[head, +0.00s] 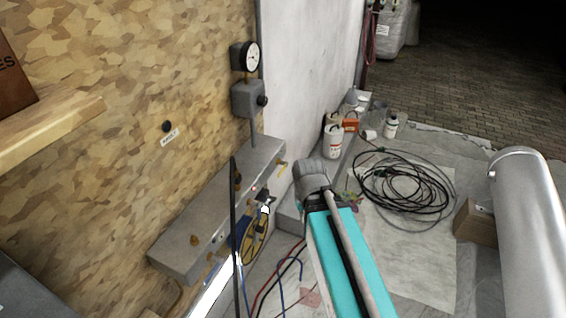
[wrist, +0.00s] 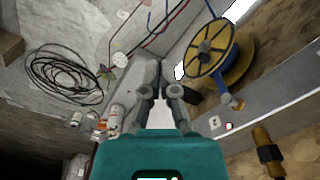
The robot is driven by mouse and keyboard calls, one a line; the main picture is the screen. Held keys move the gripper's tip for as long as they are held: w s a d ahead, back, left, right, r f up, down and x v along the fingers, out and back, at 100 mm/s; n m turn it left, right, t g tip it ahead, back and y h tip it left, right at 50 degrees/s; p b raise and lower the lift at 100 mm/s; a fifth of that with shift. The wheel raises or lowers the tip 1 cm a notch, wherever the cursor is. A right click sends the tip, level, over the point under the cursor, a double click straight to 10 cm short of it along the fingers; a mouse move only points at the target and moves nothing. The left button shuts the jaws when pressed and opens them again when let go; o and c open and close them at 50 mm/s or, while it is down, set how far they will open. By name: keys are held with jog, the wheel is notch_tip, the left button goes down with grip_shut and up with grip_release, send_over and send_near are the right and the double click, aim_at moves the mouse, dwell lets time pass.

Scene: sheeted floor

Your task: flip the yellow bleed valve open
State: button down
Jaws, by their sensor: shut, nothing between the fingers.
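A small yellow lever (head: 283,167) sits at the far right end of the long grey manifold box (head: 207,220) on the wall in the head view. It looks like the bleed valve, but it is too small to read its position well. In the wrist view a brass-yellow fitting (wrist: 263,140) with a dark collar shows at the lower right; I cannot tell whether it is the same part. My gripper (wrist: 160,82) is shut and empty in the wrist view, apart from that fitting. In the head view I cannot make out its fingertips.
A yellow spool (wrist: 207,47) hangs near the manifold. A gauge (head: 252,57) is above the box. Red and blue hoses run below.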

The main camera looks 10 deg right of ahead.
jog(key=shift+w+a, duration=0.15)
jog(key=shift+a, duration=0.15)
dwell(0.5)
notch_tip(320, 180, up, 8)
jog(key=n+p, duration=0.8)
jog(key=n, duration=0.3)
send_over(281, 172)
jog(key=shift+w+a+r, duration=0.1)
jog(key=shift+w+r, duration=0.05)
notch_tip(281, 172, down, 14)
jog(key=b, duration=1.3)
jog(key=shift+b, duration=0.35)
